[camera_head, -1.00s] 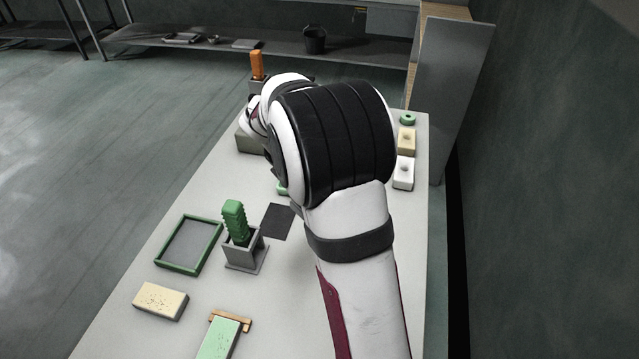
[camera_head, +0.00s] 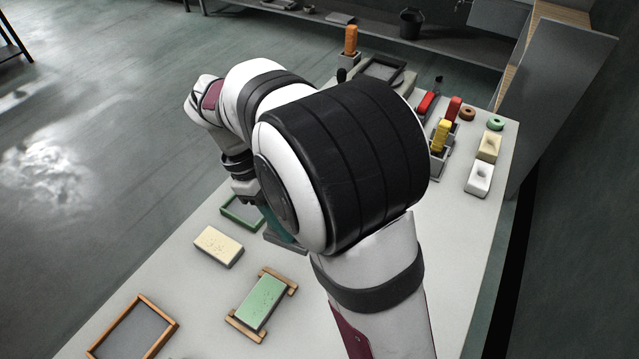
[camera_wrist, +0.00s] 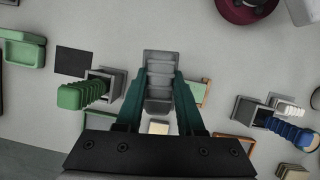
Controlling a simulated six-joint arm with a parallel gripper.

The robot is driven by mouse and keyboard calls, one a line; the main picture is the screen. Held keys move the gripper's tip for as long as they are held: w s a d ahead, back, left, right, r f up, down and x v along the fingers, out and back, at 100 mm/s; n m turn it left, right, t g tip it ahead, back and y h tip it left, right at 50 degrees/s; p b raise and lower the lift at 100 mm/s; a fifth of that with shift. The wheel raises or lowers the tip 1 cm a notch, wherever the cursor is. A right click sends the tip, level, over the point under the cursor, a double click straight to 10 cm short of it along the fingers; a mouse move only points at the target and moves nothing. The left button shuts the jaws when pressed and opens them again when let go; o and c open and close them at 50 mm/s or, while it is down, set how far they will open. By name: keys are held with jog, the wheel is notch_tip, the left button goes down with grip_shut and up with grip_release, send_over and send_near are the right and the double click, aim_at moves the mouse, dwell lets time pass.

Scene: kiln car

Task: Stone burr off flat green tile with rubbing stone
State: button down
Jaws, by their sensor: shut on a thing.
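The flat green tile (camera_head: 262,301) lies on a wooden cradle (camera_head: 289,280) near the front of the table in the head view, with small dark specks on its top. In the wrist view the tile (camera_wrist: 199,92) shows only partly behind a finger. My gripper (camera_wrist: 160,84) has its two teal fingers shut on a grey ribbed block (camera_wrist: 161,62), which may be the rubbing stone. In the head view my gripper (camera_head: 242,183) is above the table, beyond and left of the tile, and the held block is not clear there. No burr can be made out.
A cream block (camera_head: 218,246) lies left of the tile. A green-framed tray (camera_head: 233,221) is behind it and a wood-framed tray (camera_head: 132,330) in front.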

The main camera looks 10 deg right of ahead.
jog(key=s+a+f+n+t, duration=0.4)
jog(key=a+f+n, duration=0.3)
jog(key=n, duration=0.3)
jog(key=shift+s+a+f+n+h, duration=0.3)
jog(key=shift+s+f+h, duration=0.1)
jog(key=shift+s, duration=0.1)
jog(key=shift+f, duration=2.55)
jog(key=s+a, duration=0.4)
jog(key=s, duration=0.1)
jog(key=shift+a, duration=0.4)
jog(key=shift+w, duration=0.1)
jog(key=shift+f, duration=0.9)
jog(key=shift+d, duration=0.1)
jog(key=shift+w+d, duration=1.55)
jog(key=shift+w, duration=0.05)
